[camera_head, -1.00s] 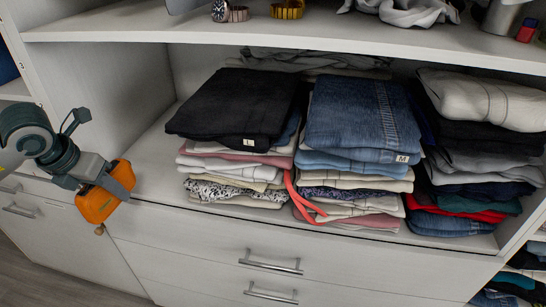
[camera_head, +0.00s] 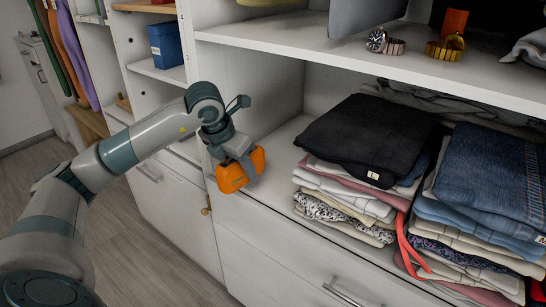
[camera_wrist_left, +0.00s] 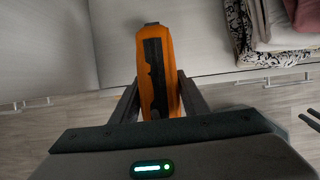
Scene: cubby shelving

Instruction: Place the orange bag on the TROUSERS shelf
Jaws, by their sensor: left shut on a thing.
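The orange bag (camera_head: 236,173) is small and boxy, with a dark strip on its face in the left wrist view (camera_wrist_left: 154,80). My left gripper (camera_head: 246,165) is shut on it and holds it at the front left edge of the clothes shelf (camera_head: 276,152). In the left wrist view my left gripper (camera_wrist_left: 156,100) has one finger on each side of the bag. No TROUSERS label is readable. Folded jeans (camera_head: 492,180) and a folded black garment (camera_head: 367,140) top two stacks on this shelf. My right gripper is not in view.
The shelf's left end is bare beside the stacks. An upper shelf (camera_head: 400,62) holds a watch (camera_head: 376,40) and a gold bracelet (camera_head: 444,50). A blue box (camera_head: 167,45) stands in a cubby at left. Drawers lie below.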

